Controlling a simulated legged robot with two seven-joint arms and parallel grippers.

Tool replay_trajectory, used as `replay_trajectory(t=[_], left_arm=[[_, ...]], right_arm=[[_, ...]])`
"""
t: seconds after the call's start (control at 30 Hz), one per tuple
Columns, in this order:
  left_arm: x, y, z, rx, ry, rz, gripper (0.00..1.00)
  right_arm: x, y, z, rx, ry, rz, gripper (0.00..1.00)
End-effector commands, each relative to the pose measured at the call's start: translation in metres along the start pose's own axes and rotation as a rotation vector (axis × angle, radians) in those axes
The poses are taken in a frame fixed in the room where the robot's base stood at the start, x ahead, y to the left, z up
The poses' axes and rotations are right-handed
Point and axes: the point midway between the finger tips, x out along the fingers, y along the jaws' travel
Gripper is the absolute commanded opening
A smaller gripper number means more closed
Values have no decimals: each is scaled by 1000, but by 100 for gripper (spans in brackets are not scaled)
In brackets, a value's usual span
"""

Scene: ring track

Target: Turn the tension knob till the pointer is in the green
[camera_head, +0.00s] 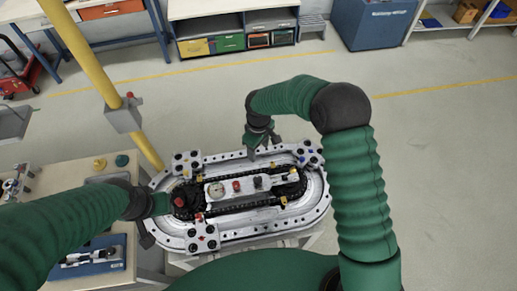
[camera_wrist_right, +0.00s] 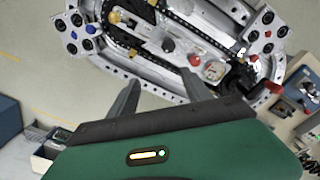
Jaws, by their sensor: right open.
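A round white gauge (camera_head: 216,188) sits on the grey plate in the middle of the ring track (camera_head: 223,238); its pointer and any green zone are too small to read. A red knob (camera_head: 236,186) and a black knob (camera_head: 257,182) stand in a row beside it; which is the tension knob, I cannot tell. In the right wrist view the gauge (camera_wrist_right: 213,70) and red knob (camera_wrist_right: 193,60) lie past the fingertips. My right gripper (camera_head: 258,150) is open and empty at the track's far side. My left gripper (camera_head: 163,204) is at the track's left end, its fingers unclear.
A dark chain loops around the plate inside the track. Perforated grey blocks (camera_head: 187,163) with black rollers stand along the rim. A yellow post (camera_head: 92,60) with a grey box (camera_head: 124,115) rises behind the left end. A blue tray (camera_head: 92,262) lies at lower left. Floor to the right is clear.

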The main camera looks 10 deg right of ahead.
Motion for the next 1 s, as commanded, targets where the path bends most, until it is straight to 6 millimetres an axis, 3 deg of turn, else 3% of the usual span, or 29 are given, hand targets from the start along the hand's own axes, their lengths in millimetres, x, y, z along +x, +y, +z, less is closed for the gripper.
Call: replay_trajectory(t=[0.13,0.7,0.87,1.0], left_arm=[[-9,0,-2,0,0,0,36],[-5,0,-1,0,0,0,36],[12,0,3,0,0,0,36],[29,0,7,0,0,0,36]], right_arm=[[-13,-1,-1,-1,-1,1,58],[-17,1,-1,0,3,1,58],[-44,1,-2,0,5,4,58],[-84,1,-4,1,5,5,58]])
